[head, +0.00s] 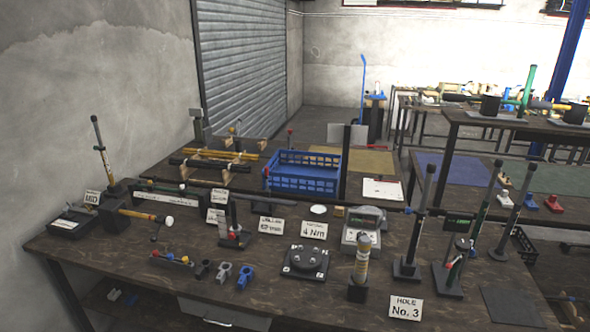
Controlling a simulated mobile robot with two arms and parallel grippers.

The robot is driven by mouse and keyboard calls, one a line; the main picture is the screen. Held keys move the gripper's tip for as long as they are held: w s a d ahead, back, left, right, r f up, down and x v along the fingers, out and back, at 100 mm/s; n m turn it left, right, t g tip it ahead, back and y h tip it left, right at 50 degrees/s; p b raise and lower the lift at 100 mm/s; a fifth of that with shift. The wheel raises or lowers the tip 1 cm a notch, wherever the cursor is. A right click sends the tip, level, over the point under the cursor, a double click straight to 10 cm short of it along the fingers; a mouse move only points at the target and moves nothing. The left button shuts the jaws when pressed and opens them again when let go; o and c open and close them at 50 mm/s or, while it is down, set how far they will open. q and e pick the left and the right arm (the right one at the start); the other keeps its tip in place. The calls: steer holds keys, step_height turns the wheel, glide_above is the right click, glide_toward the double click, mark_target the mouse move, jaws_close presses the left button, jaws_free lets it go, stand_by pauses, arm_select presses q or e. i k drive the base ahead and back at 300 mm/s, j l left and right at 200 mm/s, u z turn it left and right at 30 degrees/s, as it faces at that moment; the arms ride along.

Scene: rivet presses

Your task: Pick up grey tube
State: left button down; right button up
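Neither of my grippers shows in the head view. No single thing stands out as the grey tube. A small grey tube-like piece (222,272) lies near the front of the table, between a black one (202,269) and a blue one (245,276). A dark grey upright rod (515,225) leans at the table's right end. Another upright rod with a grey upper end (428,185) stands in a black base to its left. I cannot tell which of these is the tube meant.
The dark wooden table (185,292) is crowded with fixtures. A blue crate (303,172) stands at the back. A long dark bar crosses the table.

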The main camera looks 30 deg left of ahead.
mark_target(235, 195)
steer(key=i+j+u, duration=0.2)
steer(key=u, duration=0.15)
steer(key=i+j+u, duration=0.45)
steer(key=u, duration=0.2)
steer(key=j, duration=0.05)
